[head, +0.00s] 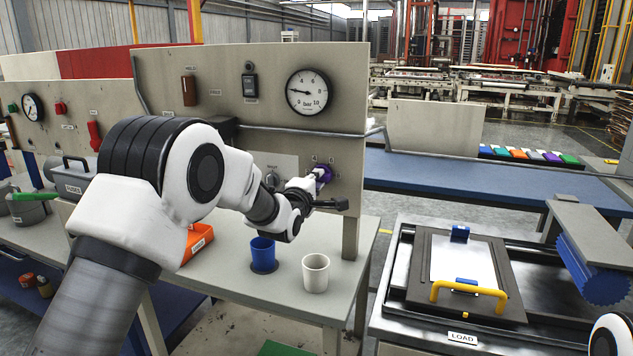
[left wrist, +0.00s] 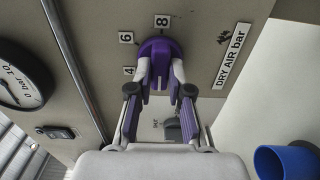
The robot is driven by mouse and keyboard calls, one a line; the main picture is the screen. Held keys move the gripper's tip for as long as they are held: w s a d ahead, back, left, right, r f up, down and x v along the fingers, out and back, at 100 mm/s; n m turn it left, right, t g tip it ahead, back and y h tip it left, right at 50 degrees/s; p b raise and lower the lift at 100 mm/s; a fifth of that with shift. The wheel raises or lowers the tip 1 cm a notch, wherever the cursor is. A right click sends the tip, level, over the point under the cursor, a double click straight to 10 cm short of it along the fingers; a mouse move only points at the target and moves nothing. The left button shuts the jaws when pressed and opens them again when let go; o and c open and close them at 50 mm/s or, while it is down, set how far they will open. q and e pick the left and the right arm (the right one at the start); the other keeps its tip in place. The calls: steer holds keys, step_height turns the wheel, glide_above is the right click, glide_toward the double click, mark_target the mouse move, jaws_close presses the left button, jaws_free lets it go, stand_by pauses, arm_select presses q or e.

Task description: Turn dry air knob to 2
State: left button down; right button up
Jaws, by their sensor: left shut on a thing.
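The purple dry air knob (head: 325,172) sits on the grey upright panel (head: 330,140) below a round gauge. In the left wrist view the knob (left wrist: 158,46) has the labels 4, 6 and 8 around it and a "DRY AIR bar" plate (left wrist: 231,57) to its right. My left gripper (head: 316,179) reaches the panel from the left. In the left wrist view its fingers (left wrist: 160,75) are shut on the two sides of the knob. The 2 mark and the knob's pointer cannot be made out. My right gripper is out of view.
The bar gauge (head: 308,92) has its needle pointing left. A blue cup (head: 262,252) and a white cup (head: 315,273) stand on the bench below the knob. A horizontal pipe (head: 300,131) crosses the panel above it. A press tray (head: 425,275) is at the right.

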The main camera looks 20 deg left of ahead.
arm_select(q)
steer(key=c, duration=1.1)
jaws_free()
steer(key=s, duration=1.2)
steer(key=shift+a, duration=0.2)
